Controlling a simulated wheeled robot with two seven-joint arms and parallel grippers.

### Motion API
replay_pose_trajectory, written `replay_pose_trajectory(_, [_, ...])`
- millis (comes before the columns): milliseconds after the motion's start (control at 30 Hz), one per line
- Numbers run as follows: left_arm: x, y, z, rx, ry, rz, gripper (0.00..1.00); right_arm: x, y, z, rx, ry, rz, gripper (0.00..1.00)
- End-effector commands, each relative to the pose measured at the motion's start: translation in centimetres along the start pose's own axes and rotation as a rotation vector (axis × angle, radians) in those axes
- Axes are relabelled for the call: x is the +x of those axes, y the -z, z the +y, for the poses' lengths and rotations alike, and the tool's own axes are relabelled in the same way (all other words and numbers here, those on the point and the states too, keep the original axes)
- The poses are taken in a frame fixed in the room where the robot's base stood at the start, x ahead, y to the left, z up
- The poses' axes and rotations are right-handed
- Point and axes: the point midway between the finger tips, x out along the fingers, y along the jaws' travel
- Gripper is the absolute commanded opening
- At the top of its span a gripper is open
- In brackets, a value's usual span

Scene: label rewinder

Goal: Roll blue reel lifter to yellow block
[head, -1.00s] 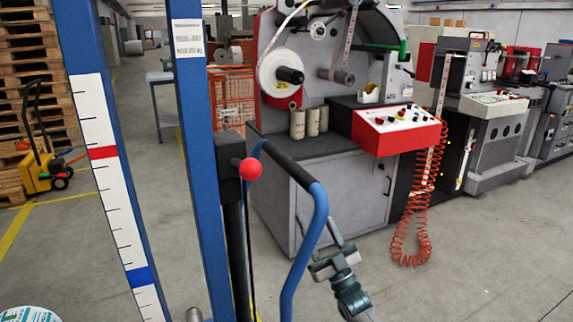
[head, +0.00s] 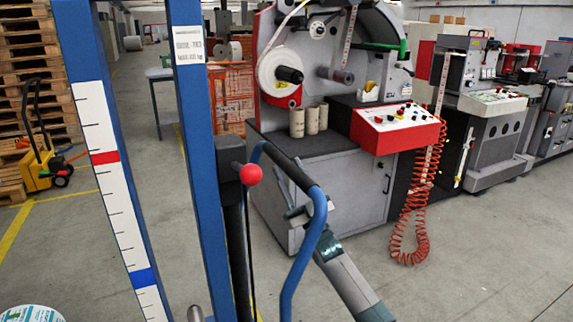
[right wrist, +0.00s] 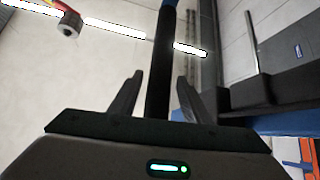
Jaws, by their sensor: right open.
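The blue reel lifter (head: 197,150) stands close in front of me, with two blue uprights, a ruler scale (head: 112,175) and a red knob (head: 250,174). Its bent blue handle (head: 318,225) has a black grip (head: 287,167). My right gripper (head: 297,213) is at the handle, partly hidden behind the blue tube. In the right wrist view my right gripper (right wrist: 160,80) is open, with the dark grip bar (right wrist: 160,72) between its fingers; contact cannot be told. I cannot pick out the yellow block. My left gripper is out of view.
A grey rewinding machine (head: 320,185) with a red control panel (head: 395,127) stands just beyond the handle. A coiled red hose (head: 410,225) hangs to the floor. A yellow hand truck (head: 38,172) and pallets (head: 30,60) stand at left. The floor at lower right is clear.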

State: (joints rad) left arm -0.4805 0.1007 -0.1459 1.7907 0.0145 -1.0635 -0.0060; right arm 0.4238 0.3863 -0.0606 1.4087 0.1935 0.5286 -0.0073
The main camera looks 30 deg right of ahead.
Motion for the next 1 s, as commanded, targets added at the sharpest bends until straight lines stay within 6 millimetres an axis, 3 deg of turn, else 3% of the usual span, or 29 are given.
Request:
replay_pose_trajectory(200, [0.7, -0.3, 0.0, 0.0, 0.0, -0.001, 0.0, 1.9, 0.0, 0.0, 0.0, 0.0, 0.0, 0.43])
replay_pose_trajectory(567, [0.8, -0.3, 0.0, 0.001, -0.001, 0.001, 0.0, 2.2, 0.0, 0.0, 0.0, 0.0, 0.0, 0.43])
replay_pose_trajectory(767, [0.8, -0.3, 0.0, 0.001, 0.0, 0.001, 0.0, 2.2, 0.0, 0.0, 0.0, 0.0, 0.0, 0.0])
replay_pose_trajectory(1000, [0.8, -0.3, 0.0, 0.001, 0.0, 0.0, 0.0, 2.2, 0.0, -0.1, 0.001, 0.0, 0.0, 0.0])
